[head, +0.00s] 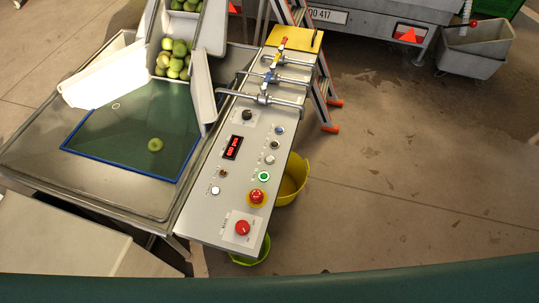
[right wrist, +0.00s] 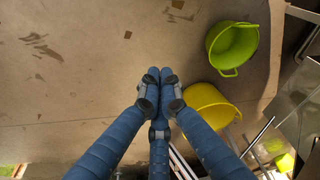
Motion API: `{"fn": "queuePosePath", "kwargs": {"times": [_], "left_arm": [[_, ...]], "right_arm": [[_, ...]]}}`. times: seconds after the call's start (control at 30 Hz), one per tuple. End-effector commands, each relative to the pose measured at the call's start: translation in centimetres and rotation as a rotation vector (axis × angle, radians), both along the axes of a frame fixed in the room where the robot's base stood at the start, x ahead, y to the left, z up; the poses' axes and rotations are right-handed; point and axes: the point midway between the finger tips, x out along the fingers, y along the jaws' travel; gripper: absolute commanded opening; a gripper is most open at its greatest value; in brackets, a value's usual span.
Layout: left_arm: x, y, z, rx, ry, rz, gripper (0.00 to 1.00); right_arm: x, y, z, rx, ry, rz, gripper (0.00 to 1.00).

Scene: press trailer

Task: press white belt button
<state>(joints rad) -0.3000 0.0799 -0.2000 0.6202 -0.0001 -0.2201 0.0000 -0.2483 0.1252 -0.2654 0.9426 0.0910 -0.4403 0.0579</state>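The steel control panel (head: 203,222) slopes through the middle of the head view. A small white button (head: 215,190) sits near its left edge, beside a small label. A second pale button (head: 270,159) sits near the right edge, above a green ringed button (head: 264,176). The labels are too small to read, so I cannot tell which is the belt button. My right gripper (right wrist: 160,76) shows in the right wrist view, its blue fingers together at the tips with nothing between them, above bare floor. It is away from any button. My left gripper is not in view.
The panel also holds a red emergency stop (head: 257,197), a red rotary knob (head: 242,228), a red display (head: 232,148) and valve levers at the top. Left is a belt (head: 120,130) with one apple. A yellow bucket (right wrist: 208,104) and green bucket (right wrist: 234,45) stand on the floor.

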Motion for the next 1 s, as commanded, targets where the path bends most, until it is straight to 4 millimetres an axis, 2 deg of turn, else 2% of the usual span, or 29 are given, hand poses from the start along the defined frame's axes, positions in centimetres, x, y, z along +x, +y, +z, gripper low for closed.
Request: {"fn": "queuePosePath", "kwargs": {"times": [0.03,0.1,0.3,0.5,0.7,0.87,1.0], "left_arm": [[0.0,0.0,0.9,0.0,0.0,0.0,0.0],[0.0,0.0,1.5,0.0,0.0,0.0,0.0],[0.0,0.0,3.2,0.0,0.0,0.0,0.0],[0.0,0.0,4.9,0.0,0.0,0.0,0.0],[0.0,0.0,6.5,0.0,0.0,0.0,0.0],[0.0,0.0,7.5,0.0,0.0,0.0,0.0],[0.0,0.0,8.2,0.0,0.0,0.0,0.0]], "right_arm": [[2.3,0.6,2.1,0.013,-0.024,-0.003,0.0],[4.7,1.6,4.3,0.033,-0.046,-0.008,0.0],[11.1,4.6,11.4,0.098,-0.107,-0.012,0.0],[15.8,8.1,19.5,0.171,-0.158,0.004,0.0],[19.4,11.9,27.9,0.254,-0.205,0.037,0.0],[23.0,15.5,33.2,0.346,-0.244,0.062,0.0],[27.6,17.9,36.6,0.439,-0.269,0.056,0.0]]}}
